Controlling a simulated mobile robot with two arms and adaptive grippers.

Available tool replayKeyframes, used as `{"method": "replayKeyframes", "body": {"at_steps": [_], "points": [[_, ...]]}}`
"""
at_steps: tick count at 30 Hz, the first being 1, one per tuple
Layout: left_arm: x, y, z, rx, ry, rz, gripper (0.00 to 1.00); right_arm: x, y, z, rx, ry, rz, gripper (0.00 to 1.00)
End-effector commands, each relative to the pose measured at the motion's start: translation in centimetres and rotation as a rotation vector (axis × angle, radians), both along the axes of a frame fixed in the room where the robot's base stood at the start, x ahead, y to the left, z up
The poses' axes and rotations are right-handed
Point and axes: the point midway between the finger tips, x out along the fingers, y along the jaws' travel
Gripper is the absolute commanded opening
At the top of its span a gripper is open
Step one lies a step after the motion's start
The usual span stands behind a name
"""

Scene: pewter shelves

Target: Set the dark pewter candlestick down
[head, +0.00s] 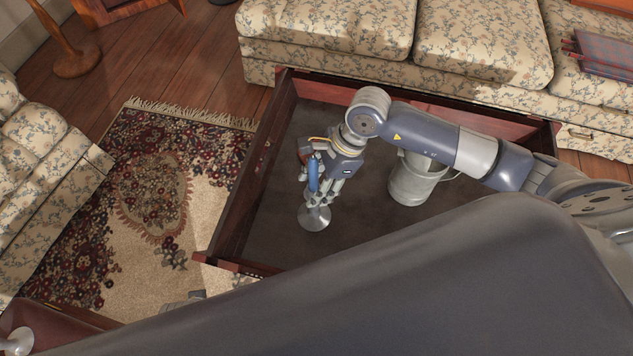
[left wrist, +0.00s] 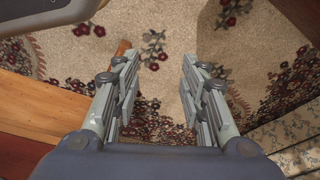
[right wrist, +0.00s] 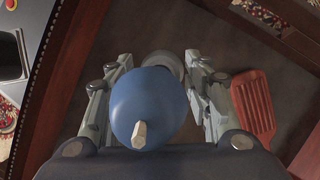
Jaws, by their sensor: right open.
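The pewter candlestick shows its round grey base (head: 314,218) on the dark surface of the low table, below my right gripper (head: 325,197). A blue candle-like piece (head: 313,175) rises above it. In the right wrist view the blue piece (right wrist: 148,100) has a pale tip and hides most of the candlestick; a round grey part (right wrist: 162,62) shows beyond it. My right gripper is open, with its fingers on either side of the candlestick. My left gripper (left wrist: 160,98) is open and empty above the patterned rug.
A grey metal bucket (head: 408,185) stands right of the candlestick. A red slotted spatula (right wrist: 254,105) lies beside my right gripper. The table's raised wooden rim (head: 255,175) encloses them. Floral sofas (head: 480,45) stand behind and at left. Another grey candlestick-like object (head: 17,341) is at lower left.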

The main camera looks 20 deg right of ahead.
Motion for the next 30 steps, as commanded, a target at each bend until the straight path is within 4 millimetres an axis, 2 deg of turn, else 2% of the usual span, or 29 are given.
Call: {"method": "replayKeyframes", "body": {"at_steps": [6, 12, 21, 25, 30], "points": [[0.0, 0.0, 0.1, -0.001, -0.007, 0.0, 0.39, 0.0, 0.0, 0.3, 0.0, 0.0, 0.0, 0.46], [-1.2, 0.1, -2.0, 0.001, 0.016, -0.002, 0.39, 0.0, -1.6, 4.0, -0.002, -0.005, 0.0, 0.46], [-1.9, 0.2, -3.6, 0.002, 0.023, -0.004, 0.39, -0.2, -3.9, 9.5, -0.003, -0.003, 0.0, 0.46], [-2.0, 0.3, -3.9, 0.002, 0.023, -0.005, 0.39, -0.3, -4.4, 10.8, 0.0, -0.001, 0.0, 0.46], [-2.1, 0.3, -4.0, 0.003, 0.024, -0.005, 0.39, -0.3, -4.6, 11.3, -0.001, 0.0, 0.0, 0.46]]}}
